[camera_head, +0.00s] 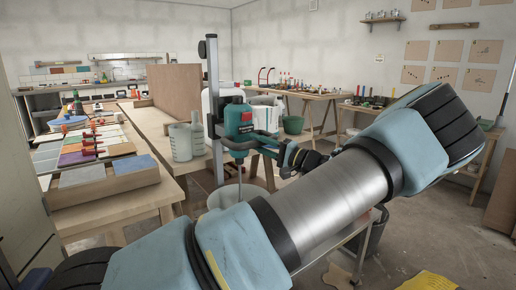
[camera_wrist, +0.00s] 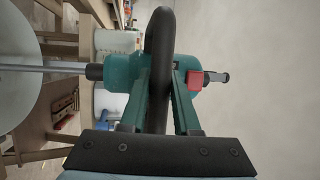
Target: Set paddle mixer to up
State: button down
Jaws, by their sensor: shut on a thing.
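The paddle mixer (camera_head: 238,122) is green with a red part, and hangs upright on a grey vertical column (camera_head: 213,70). In the wrist view its green body (camera_wrist: 185,70) lies sideways, with a red switch (camera_wrist: 195,80) and a metal shaft (camera_wrist: 60,67) running left over a pale round bucket (camera_wrist: 14,85). My gripper (camera_wrist: 162,82) is shut on the mixer's black loop handle (camera_wrist: 160,45), with one finger on each side. In the head view my gripper (camera_head: 268,147) reaches the mixer's right side. My arm hides part of the bucket (camera_head: 232,195) below.
A translucent measuring bucket (camera_head: 181,142) stands close left of the column. Worktables (camera_head: 320,95) line the back. Open concrete floor lies right, beyond my arm.

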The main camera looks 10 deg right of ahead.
notch_tip(320, 180, up, 18)
jog(key=p, duration=0.6)
jog(key=shift+r, duration=0.25)
jog(key=c, duration=1)
grip_release()
jog(key=shift+r, duration=0.1)
jog(key=o, duration=0.3)
jog(key=shift+o, duration=0.2)
jog(key=shift+f, duration=0.2)
jog(key=b+v, duration=0.2)
jog(key=v, duration=0.9)
jog(key=shift+b, duration=0.3)
jog(key=shift+w, duration=0.1)
